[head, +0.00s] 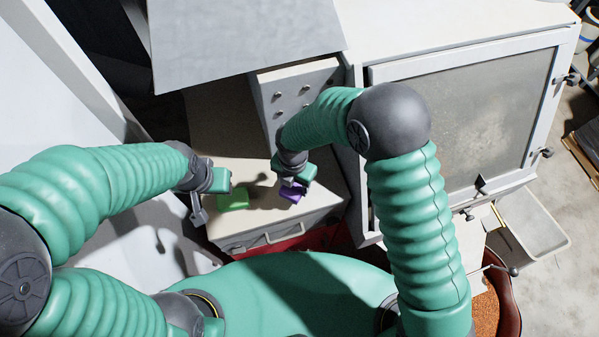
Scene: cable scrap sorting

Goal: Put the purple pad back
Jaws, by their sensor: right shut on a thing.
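The purple pad (290,193) is a small purple block under my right gripper (293,186), over the beige work surface. My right gripper is shut on it and covers part of it. I cannot tell whether the pad touches the surface. A green pad (233,199) lies on the surface to the left of the purple pad. My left gripper (209,200) is just left of the green pad, and I cannot make out its jaws well enough to tell their state.
A grey panel with knobs (292,97) stands behind the surface. A large cabinet with a cloudy window (465,115) stands to the right, with a pale tray (532,222) by its side. A drawer handle (270,238) is on the front. Surface between the grippers is partly clear.

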